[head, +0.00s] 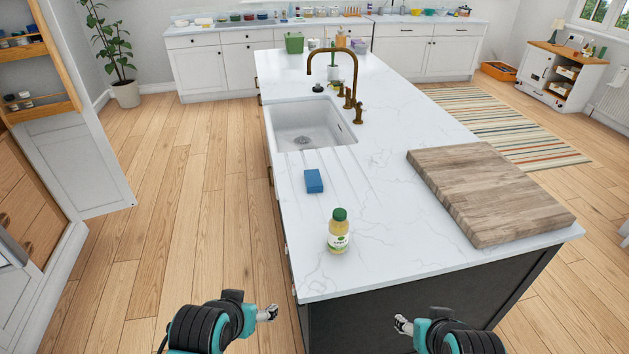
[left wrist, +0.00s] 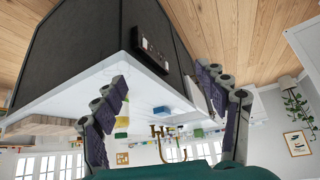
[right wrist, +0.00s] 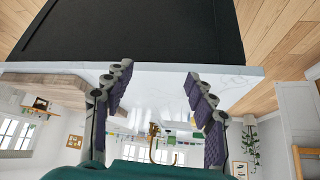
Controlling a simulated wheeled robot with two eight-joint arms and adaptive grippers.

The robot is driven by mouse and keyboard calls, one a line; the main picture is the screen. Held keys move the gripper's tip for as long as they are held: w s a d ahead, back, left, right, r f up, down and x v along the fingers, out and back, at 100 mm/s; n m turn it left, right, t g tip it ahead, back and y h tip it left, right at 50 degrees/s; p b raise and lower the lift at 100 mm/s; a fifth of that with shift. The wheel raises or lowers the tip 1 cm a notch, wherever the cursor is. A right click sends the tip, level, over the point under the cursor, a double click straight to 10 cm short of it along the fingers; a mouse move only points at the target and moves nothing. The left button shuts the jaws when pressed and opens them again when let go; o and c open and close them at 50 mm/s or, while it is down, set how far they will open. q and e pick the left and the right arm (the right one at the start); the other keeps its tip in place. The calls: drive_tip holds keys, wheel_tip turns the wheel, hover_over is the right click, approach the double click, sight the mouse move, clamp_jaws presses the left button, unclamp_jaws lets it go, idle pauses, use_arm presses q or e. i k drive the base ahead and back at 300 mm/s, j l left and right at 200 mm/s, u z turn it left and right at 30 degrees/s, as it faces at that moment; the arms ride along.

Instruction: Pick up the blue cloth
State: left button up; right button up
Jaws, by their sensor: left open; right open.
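The blue cloth (head: 313,181) looks like a small, flat, folded rectangle. It lies on the white marble island top (head: 375,250), on the drainer grooves in front of the sink. A small blue shape in the left wrist view (left wrist: 162,110) appears to be the same cloth. My left gripper (head: 268,313) is open and empty, off the near left corner of the island, well short of the cloth. My right gripper (head: 402,324) is open and empty, in front of the island's near end. In the right wrist view I cannot make out the cloth.
A yellow bottle with a green cap (head: 339,232) stands nearer than the cloth, slightly right. A thick wooden board (head: 487,190) covers the right of the island. The white sink (head: 305,125) and brass tap (head: 345,80) are beyond the cloth. Wooden floor left of the island is clear.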

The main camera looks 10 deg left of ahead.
sight(313, 183)
drive_tip(key=z, duration=1.7)
drive_tip(key=j+z, duration=0.1)
drive_tip(key=z, duration=0.25)
drive_tip(key=j+z, duration=0.1)
drive_tip(key=z, duration=0.25)
drive_tip(key=k+j+z, duration=0.1)
drive_tip(key=z, duration=0.25)
drive_tip(key=k+j, duration=0.7)
drive_tip(key=j, duration=0.15)
drive_tip(key=k+j, duration=0.65)
drive_tip(key=j, duration=0.2)
drive_tip(key=k+j+z, duration=0.1)
drive_tip(key=k+j, duration=0.6)
drive_tip(key=j, duration=0.15)
